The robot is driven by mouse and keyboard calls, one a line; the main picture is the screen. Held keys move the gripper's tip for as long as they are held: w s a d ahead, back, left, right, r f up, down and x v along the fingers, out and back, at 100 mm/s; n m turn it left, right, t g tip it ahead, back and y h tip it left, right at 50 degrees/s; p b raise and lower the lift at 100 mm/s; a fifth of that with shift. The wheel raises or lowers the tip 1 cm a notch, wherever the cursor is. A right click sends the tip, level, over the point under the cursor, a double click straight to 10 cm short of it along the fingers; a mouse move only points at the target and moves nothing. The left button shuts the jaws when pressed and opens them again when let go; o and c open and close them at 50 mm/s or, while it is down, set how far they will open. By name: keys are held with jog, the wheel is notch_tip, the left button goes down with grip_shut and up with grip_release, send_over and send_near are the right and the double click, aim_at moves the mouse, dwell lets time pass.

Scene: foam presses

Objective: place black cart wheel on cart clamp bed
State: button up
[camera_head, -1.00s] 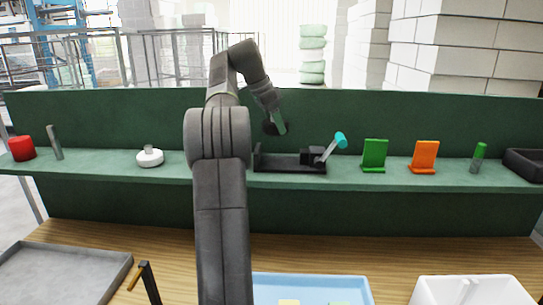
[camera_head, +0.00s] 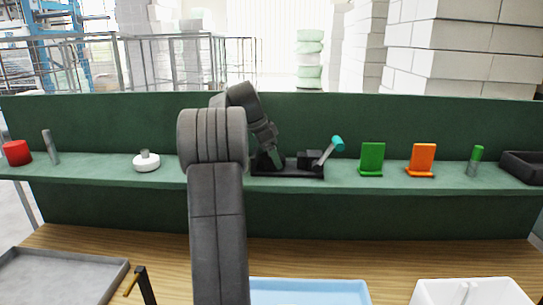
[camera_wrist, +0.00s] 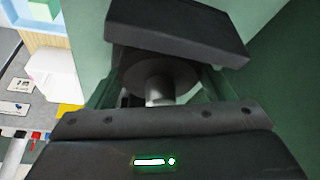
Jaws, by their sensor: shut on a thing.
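The black cart clamp (camera_head: 290,172) sits on the green shelf, with a dark block and a teal-tipped lever (camera_head: 336,143) at its right end. My gripper (camera_head: 276,161) is low over the left part of its bed. It is shut on the black cart wheel (camera_head: 261,161), which is partly hidden by my arm and the clamp. In the wrist view the wheel (camera_wrist: 180,76) is a dark disc with a grey stem between my fingers. A black block of the clamp (camera_wrist: 180,27) lies just beyond it. I cannot tell whether the wheel touches the bed.
On the shelf (camera_head: 110,172) stand a white round part (camera_head: 146,164) and red cylinder (camera_head: 16,153) at left. Green (camera_head: 372,158) and orange (camera_head: 421,159) stands, a green-topped cylinder (camera_head: 475,160) and a black tray (camera_head: 522,168) are at right. A green panel rises behind.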

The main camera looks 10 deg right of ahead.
jog(key=o, duration=1.1)
jog(key=shift+f, duration=0.1)
jog(key=v, duration=1.2)
jog(key=shift+s, duration=0.1)
